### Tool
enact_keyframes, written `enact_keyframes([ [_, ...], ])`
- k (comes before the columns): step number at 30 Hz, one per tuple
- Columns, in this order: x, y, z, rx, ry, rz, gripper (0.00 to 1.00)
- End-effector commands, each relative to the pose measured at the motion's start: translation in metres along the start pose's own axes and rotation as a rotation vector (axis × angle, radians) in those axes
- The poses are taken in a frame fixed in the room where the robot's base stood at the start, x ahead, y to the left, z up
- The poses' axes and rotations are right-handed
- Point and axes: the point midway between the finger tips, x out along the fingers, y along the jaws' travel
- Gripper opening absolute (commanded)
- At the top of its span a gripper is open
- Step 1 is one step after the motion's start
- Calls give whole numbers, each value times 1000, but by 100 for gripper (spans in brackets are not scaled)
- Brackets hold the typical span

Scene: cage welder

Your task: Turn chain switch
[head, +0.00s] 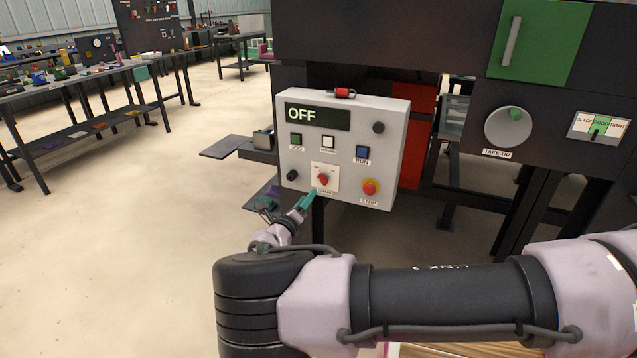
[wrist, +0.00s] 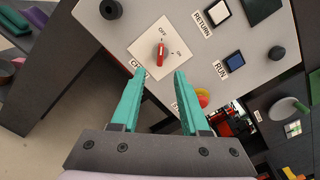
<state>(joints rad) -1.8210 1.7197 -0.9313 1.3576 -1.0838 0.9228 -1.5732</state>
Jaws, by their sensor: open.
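The chain switch is a small red rotary knob (head: 323,178) on a white square plate, low on the grey control panel (head: 395,145). In the wrist view the red knob (wrist: 160,54) sits between OFF and ON labels, with its bar running roughly up and down the picture. The panel's display (head: 318,117) reads OFF. My gripper (head: 308,198) is just below and left of the knob in the head view. In the wrist view its teal fingers (wrist: 152,88) are open and empty, pointing at the knob, which lies beyond the tips and between them. They appear apart from it.
Close to the switch are a black knob (head: 292,175), a red-and-yellow stop button (head: 370,187), a blue RUN button (head: 362,152), a white button (head: 327,142) and a green button (head: 296,140). A take-up dial (head: 508,127) is at right. Workbenches (head: 75,80) stand far left.

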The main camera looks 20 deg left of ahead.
Motion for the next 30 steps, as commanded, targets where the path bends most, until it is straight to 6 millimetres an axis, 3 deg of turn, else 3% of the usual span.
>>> enact_keyframes([
  [9, 61, -1, -2, 2, 4, -3, 45],
  [15, 88, -1, -2, 4, 4, -2, 45],
  [28, 98, -1, -2, 3, 4, -1, 45],
  [30, 98, -1, -2, 3, 5, -1, 18],
])
